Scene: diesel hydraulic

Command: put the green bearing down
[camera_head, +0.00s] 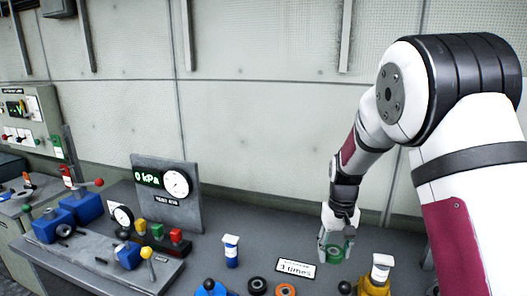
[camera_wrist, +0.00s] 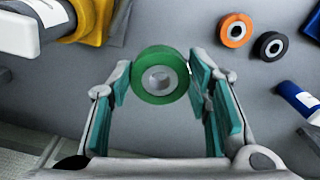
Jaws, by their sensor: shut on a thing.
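The green bearing (camera_wrist: 160,62) is a thick green ring with a pale metal centre. In the wrist view it sits between the two teal finger pads of my gripper (camera_wrist: 160,78), which is shut on it near the fingertips. In the head view the green bearing (camera_head: 333,253) shows low at my gripper (camera_head: 337,243), over the grey bench (camera_head: 225,262) at the back right. I cannot tell whether the bearing touches the bench or is a little above it.
An orange bearing (camera_head: 285,290) and a black bearing (camera_head: 257,285) lie on the bench, left of my gripper. A yellow device (camera_head: 375,285) stands close on the right.

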